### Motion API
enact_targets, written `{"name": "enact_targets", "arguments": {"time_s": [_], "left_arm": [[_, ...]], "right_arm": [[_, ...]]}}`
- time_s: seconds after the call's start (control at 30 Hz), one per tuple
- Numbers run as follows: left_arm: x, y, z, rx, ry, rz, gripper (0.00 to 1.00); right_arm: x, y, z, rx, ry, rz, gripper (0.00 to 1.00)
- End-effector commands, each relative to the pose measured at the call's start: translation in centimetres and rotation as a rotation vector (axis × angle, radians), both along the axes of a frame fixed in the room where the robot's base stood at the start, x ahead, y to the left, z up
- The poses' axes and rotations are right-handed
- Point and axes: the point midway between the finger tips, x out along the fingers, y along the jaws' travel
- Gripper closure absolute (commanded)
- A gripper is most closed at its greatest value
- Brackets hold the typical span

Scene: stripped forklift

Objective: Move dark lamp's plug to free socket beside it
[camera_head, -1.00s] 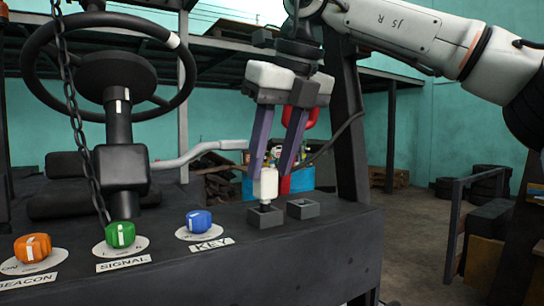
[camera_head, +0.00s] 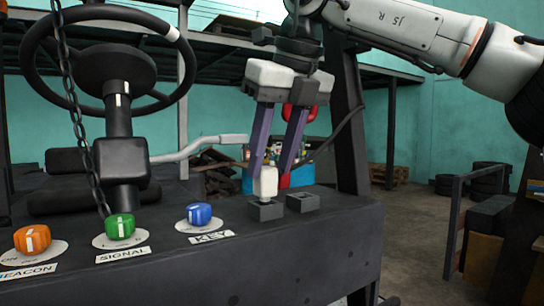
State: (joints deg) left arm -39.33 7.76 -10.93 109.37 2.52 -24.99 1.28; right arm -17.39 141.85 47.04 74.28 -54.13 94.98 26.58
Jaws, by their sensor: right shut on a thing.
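My right gripper (camera_head: 273,168) comes down from the upper right, its two purple fingers shut on a white plug (camera_head: 268,181). The plug is upright over the left of two grey sockets (camera_head: 265,211). Its lower end is at or just above that socket; I cannot tell whether it is seated. The right socket (camera_head: 302,203) is empty, just right of it. A dark cable (camera_head: 337,137) runs behind the gripper toward the post at right. I cannot make out which lamp is dark. My left gripper is not in view.
The sockets sit on a dark panel (camera_head: 240,275) with blue (camera_head: 199,215), green (camera_head: 120,227) and orange (camera_head: 32,239) knobs to the left. A steering wheel (camera_head: 108,60) and hanging chain (camera_head: 75,115) stand at left. A dark post (camera_head: 347,120) rises close behind the sockets.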

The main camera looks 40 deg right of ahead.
Motion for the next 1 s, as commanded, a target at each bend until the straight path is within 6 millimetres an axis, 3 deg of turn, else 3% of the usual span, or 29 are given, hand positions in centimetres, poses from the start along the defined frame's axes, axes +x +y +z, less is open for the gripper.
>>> {"name": "enact_targets", "arguments": {"time_s": [0.73, 0.77, 0.8, 0.9, 1.0], "left_arm": [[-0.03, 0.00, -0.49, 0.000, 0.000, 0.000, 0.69], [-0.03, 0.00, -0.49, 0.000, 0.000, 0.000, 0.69], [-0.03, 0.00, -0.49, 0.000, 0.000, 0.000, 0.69], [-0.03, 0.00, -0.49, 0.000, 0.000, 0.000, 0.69], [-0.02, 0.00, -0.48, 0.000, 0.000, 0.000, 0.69]], "right_arm": [[-0.01, 0.00, -0.72, 0.000, 0.001, 0.000, 0.95], [-0.01, 0.00, -0.71, 0.000, 0.000, 0.000, 0.61], [-0.01, 0.00, -0.70, 0.000, 0.000, 0.000, 0.54], [-0.01, 0.00, -0.69, 0.000, 0.000, 0.000, 0.41], [-0.01, 0.00, -0.69, 0.000, 0.000, 0.000, 0.41]]}}
